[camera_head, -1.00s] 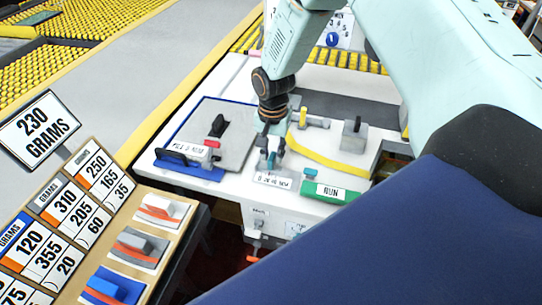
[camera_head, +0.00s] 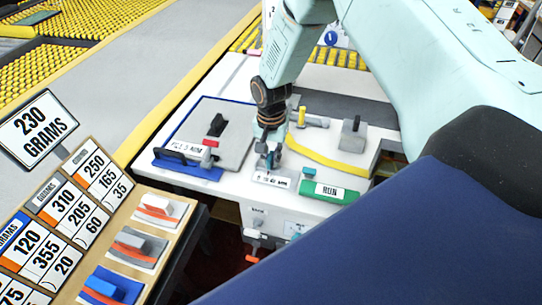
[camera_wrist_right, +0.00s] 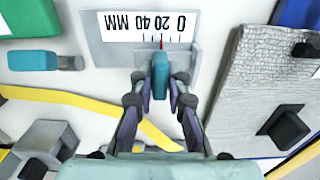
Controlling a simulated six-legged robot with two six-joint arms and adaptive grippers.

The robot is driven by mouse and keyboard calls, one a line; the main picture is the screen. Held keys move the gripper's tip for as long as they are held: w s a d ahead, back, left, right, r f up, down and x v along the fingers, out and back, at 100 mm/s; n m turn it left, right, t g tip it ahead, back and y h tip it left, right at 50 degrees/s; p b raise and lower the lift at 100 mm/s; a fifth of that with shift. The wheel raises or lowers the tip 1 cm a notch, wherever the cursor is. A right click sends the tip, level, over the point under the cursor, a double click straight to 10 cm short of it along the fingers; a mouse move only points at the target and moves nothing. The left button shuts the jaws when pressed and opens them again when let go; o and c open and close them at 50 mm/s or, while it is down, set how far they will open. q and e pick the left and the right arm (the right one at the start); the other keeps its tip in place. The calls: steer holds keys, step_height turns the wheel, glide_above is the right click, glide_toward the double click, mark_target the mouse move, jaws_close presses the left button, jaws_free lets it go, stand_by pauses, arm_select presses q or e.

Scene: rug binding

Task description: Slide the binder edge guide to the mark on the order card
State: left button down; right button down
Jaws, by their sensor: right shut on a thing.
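The binder edge guide shows as a small teal handle (camera_wrist_right: 160,75) in the right wrist view, with a thin red pointer against a white scale (camera_wrist_right: 145,27) marked 0, 20, 40 MM. The pointer is close to the 20. In the head view the scale plate (camera_head: 272,180) lies at the table's front. My right gripper (camera_head: 270,158) is above it, shut on the handle; its fingers (camera_wrist_right: 160,98) flank the handle in the wrist view. I cannot tell which card is the order card. My left gripper is not in view.
Left of the scale are a blue bar (camera_head: 188,168) and a grey rug piece (camera_head: 236,145). A green RUN block (camera_head: 330,193) is to its right. A yellow curved strip (camera_head: 335,165) and a grey block (camera_head: 353,136) are behind. A 230 GRAMS sign (camera_head: 40,128) stands at left.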

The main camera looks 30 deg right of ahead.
steer(key=shift+w+a, duration=0.1)
stand_by(0.3)
steer(key=shift+w+a+r, duration=0.1)
steer(key=shift+w+a, duration=0.1)
steer(key=shift+w, duration=0.15)
steer(key=c, duration=1.6)
jaws_free()
steer(key=shift+a, duration=0.1)
step_height(320, 180, up, 12)
